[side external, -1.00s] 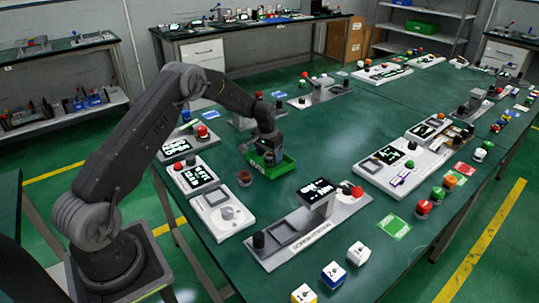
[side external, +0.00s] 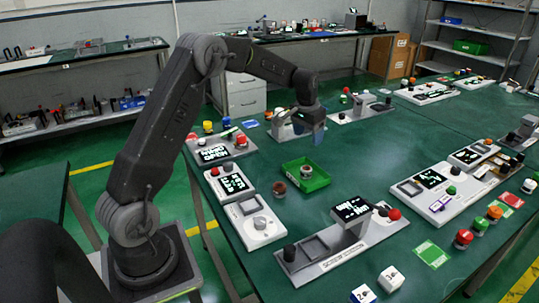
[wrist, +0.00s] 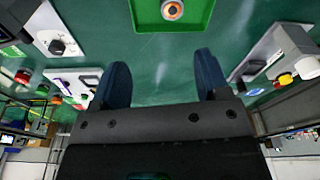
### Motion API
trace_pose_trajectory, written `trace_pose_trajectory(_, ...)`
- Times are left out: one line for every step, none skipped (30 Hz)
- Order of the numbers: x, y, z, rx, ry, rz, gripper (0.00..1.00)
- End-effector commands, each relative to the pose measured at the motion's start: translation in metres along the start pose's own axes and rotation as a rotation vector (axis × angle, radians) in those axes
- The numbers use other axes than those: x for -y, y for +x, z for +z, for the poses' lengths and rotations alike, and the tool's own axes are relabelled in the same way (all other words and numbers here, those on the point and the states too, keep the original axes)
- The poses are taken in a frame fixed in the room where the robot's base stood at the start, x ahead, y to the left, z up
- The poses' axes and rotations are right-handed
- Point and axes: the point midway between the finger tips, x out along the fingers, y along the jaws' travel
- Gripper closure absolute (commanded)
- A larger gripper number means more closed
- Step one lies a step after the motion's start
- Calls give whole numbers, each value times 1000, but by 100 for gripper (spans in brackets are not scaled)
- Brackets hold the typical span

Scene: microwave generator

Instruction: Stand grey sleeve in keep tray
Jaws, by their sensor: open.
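The green tray (side external: 322,183) lies on the table in the middle of the side view. A small grey sleeve (side external: 306,172) stands upright inside it.
A dark reddish round part (side external: 279,188) stands just left of the tray. A station with a raised display (side external: 352,209) is in front of it. Panels with knobs (side external: 258,222) line the left edge. The table right of the tray is mostly clear.

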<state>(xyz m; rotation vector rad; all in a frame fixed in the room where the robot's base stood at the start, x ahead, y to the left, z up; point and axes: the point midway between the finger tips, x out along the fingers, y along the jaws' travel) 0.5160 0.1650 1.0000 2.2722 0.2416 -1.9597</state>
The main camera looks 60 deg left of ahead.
Motion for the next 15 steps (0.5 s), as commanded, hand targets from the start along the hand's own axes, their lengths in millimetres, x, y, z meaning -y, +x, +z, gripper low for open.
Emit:
trace_pose_trajectory(-14,-24,8,-23,14,-2,31)
trace_pose_trajectory(-22,-37,14,-34,22,-3,31)
trace_pose_trajectory(-34,-54,24,-49,32,-3,31)
trace_pose_trajectory(-42,-67,32,-61,39,-3,31)
trace_pose_trajectory(-50,-79,41,-73,46,-3,31)
trace_pose_trajectory(-60,-94,54,-88,56,-2,31)
trace_pose_trajectory(-68,-104,64,-101,63,-2,31)
trace_pose_trajectory(-75,-114,75,-112,70,-1,31)
trace_pose_trajectory(-84,-127,90,-128,79,1,31)
trace_pose_trajectory(-90,-136,102,-140,86,3,31)
trace_pose_trajectory(-96,-143,114,-152,93,5,31)
trace_pose_trajectory(-103,-153,130,-167,101,7,31)
trace_pose_trajectory(-109,-159,143,-180,108,10,31)
trace_pose_trajectory(-113,-165,156,-191,115,13,31)
trace_pose_trajectory(-119,-171,174,-207,124,17,31)
